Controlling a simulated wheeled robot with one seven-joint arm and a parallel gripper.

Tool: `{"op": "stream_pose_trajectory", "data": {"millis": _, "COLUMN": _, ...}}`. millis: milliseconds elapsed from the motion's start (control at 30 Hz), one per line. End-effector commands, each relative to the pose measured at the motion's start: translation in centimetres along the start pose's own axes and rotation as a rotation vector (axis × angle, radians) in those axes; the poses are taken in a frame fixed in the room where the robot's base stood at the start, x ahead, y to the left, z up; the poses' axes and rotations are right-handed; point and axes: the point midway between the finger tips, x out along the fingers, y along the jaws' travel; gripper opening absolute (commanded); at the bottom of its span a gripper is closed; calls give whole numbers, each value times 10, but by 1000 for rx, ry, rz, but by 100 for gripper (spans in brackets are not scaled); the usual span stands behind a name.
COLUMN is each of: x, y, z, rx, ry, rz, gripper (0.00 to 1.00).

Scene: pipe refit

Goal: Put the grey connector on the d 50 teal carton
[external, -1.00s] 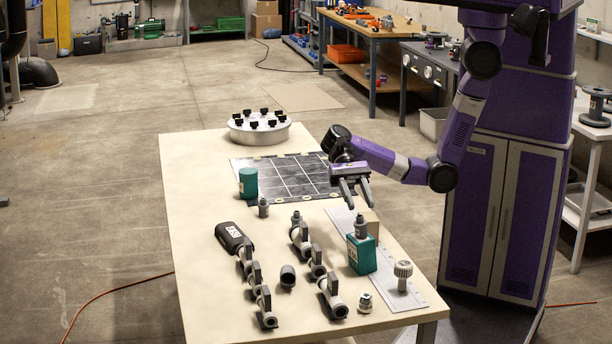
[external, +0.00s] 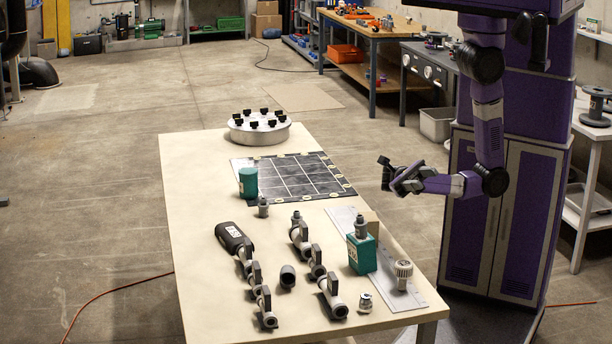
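A teal carton (external: 362,257) with a small white label stands upright at the right front part of the table; the label is too small to read. A grey connector (external: 361,229) stands upright on top of this carton. My gripper (external: 384,174) is in the air beyond the table's right edge, above and to the right of the carton, and apart from it. It is turned sideways, so the gap between its fingers is unclear. I see nothing held in it.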

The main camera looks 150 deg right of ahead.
Motion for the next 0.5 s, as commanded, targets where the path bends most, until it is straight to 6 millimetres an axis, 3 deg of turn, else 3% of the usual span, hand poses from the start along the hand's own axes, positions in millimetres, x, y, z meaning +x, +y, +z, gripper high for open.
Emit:
{"op": "stream_pose_trajectory", "data": {"millis": 33, "x": 6, "y": 20, "z": -7, "rx": 117, "ry": -77, "rz": 18, "gripper": 38}}
{"op": "stream_pose_trajectory", "data": {"millis": 200, "x": 2, "y": 66, "z": -8, "rx": 545, "ry": -343, "rz": 39, "gripper": 38}}
{"op": "stream_pose_trajectory", "data": {"millis": 367, "x": -24, "y": 87, "z": -15, "rx": 989, "ry": -561, "rz": 9, "gripper": 38}}
{"op": "stream_pose_trajectory", "data": {"millis": 500, "x": -57, "y": 93, "z": -33, "rx": 1388, "ry": -734, "rz": -70, "gripper": 38}}
